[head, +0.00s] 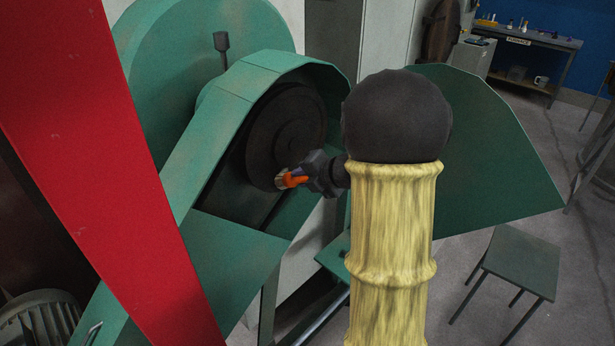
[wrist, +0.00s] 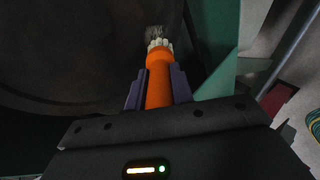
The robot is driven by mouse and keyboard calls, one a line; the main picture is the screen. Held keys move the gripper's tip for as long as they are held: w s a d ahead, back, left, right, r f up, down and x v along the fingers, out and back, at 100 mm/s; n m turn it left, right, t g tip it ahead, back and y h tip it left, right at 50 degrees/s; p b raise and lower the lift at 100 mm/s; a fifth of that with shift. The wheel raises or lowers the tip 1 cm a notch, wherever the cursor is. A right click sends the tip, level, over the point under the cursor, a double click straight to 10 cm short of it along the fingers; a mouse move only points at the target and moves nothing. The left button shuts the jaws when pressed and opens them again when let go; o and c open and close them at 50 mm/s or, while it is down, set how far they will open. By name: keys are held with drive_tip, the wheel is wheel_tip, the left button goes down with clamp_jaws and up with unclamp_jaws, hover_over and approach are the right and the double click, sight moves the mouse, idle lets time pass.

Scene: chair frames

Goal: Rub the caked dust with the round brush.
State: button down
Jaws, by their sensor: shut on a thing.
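The round brush, with an orange handle (wrist: 160,88) and pale bristles, is held in my gripper (wrist: 158,74). Its bristles point away from me at the dark surface ahead. A small rough grey patch (wrist: 154,31), which looks like the caked dust, lies right at the bristle tips in the wrist view. I cannot tell whether the bristles press on it. In the head view, my gripper (head: 304,174) holds the orange brush (head: 291,180) in front of the dark round wheel (head: 285,130) inside the green housing. The dust cannot be made out there.
The green housing (head: 225,85) rims the wheel closely. A large green panel (head: 490,140) stands open at the right. A red beam (head: 110,180) crosses the left foreground. A green stool (head: 510,262) stands on the floor at right, with a workbench (head: 530,55) far back.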

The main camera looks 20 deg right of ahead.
drive_tip(key=shift+s+a, duration=0.15)
drive_tip(key=shift+a, duration=0.2)
drive_tip(key=s+d, duration=0.2)
drive_tip(key=s, duration=0.3)
drive_tip(key=shift+s+d+b, duration=0.15)
drive_tip(key=shift+s+b, duration=0.15)
idle(0.4)
drive_tip(key=shift+s+d, duration=0.3)
drive_tip(key=shift+s, duration=0.4)
drive_tip(key=shift+s+d, duration=0.3)
drive_tip(key=shift+s, duration=0.35)
drive_tip(key=shift+w+a, duration=0.55)
drive_tip(key=shift+w, duration=0.75)
drive_tip(key=shift+w+a, duration=0.5)
drive_tip(key=shift+w, duration=0.75)
drive_tip(key=shift+w+a, duration=0.55)
drive_tip(key=shift+w, duration=0.75)
drive_tip(key=shift+w+a, duration=0.15)
drive_tip(key=shift+w, duration=0.15)
